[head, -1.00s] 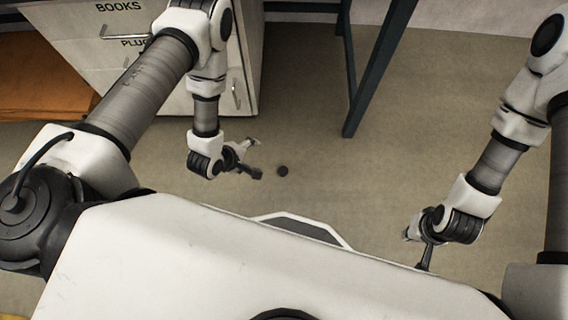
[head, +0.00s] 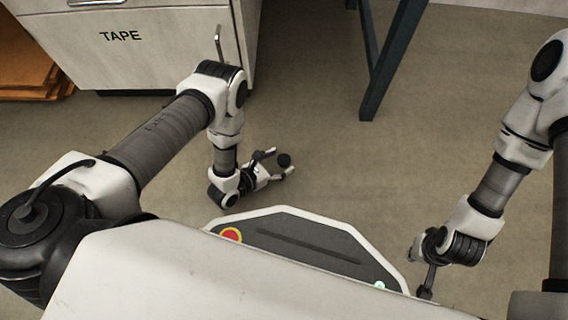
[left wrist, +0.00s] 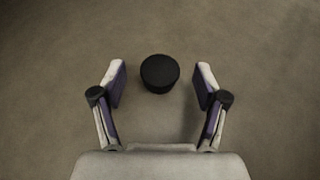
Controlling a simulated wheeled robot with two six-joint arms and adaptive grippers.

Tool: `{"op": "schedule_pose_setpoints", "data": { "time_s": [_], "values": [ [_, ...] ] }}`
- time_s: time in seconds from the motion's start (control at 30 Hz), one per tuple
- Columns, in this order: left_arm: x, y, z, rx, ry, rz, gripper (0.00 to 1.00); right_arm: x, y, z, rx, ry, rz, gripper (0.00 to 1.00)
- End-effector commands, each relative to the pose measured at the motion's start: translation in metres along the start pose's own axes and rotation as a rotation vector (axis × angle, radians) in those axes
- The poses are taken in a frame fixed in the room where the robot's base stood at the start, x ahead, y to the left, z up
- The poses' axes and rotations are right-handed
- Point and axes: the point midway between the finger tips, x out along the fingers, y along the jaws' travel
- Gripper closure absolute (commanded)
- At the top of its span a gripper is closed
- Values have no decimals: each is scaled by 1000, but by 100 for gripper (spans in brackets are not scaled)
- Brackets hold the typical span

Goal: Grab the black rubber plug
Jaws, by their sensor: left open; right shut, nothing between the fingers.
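The black rubber plug (head: 284,159) is a small dark round piece on the floor. In the left wrist view the plug (left wrist: 160,73) stands between the fingertips, slightly beyond them, with a gap on both sides. My left gripper (head: 279,163) is open and low near the floor; in the left wrist view the left gripper (left wrist: 160,84) holds nothing. My right gripper (head: 420,272) is at the lower right, far from the plug, shut and empty; its fingers are partly hidden by its wrist.
A light cabinet (head: 150,55) with a drawer marked TAPE stands at the back left. A dark table leg (head: 392,60) stands behind the plug to the right. The floor around the plug is clear.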

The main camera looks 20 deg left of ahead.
Motion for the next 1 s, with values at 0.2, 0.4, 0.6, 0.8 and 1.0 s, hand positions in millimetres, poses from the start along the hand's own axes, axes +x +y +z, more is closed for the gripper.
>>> {"op": "schedule_pose_setpoints", "data": {
  "time_s": [0.2, 0.4, 0.6, 0.8, 1.0],
  "values": [
    [24, 0, -2, 1, 1, 0, 27, 20, 0, -6, -8, 17, 2, 100],
    [24, 0, -1, 1, 1, 0, 52, 19, 0, -6, -8, 17, 2, 100],
    [23, 0, -1, 1, 2, 0, 86, 19, 0, -6, -8, 17, 2, 100],
    [23, 0, -2, 2, 2, 0, 86, 19, 0, -5, -8, 16, 2, 100],
    [22, 0, 4, 2, 2, -1, 86, 14, 0, -4, -7, 13, 2, 100]
  ]
}}
